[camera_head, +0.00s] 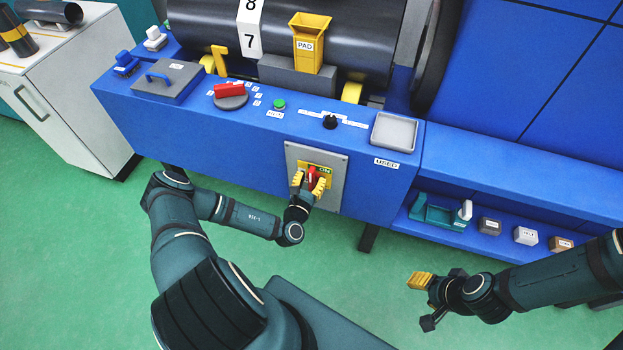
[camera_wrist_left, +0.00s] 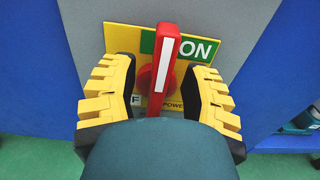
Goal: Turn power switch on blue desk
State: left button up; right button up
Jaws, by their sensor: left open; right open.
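The power switch is a red rotary handle (camera_wrist_left: 166,62) with a white stripe, on a yellow plate (camera_wrist_left: 123,38) marked ON on green. The plate sits on a grey panel (camera_head: 331,194) on the front of the blue desk (camera_head: 237,146). In the left wrist view the handle stands almost upright, its top beside the word ON. My left gripper (camera_head: 311,183) is open, its yellow fingers on either side of the handle, with visible gaps to it. The handle's lower end is hidden by my gripper. My right gripper (camera_head: 421,281) is at the lower right, away from the desk, open.
A green button (camera_head: 279,104), a black knob (camera_head: 330,122), a red piece (camera_head: 229,89) and a grey tray (camera_head: 394,132) are on the desk top. A dark roller lies behind. A shelf (camera_head: 470,236) at right holds small blocks. Green floor is free in front.

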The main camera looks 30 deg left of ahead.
pick_arm(q)
jog(key=shift+w+a, duration=0.1)
jog(key=shift+w, duration=0.3)
grip_shut()
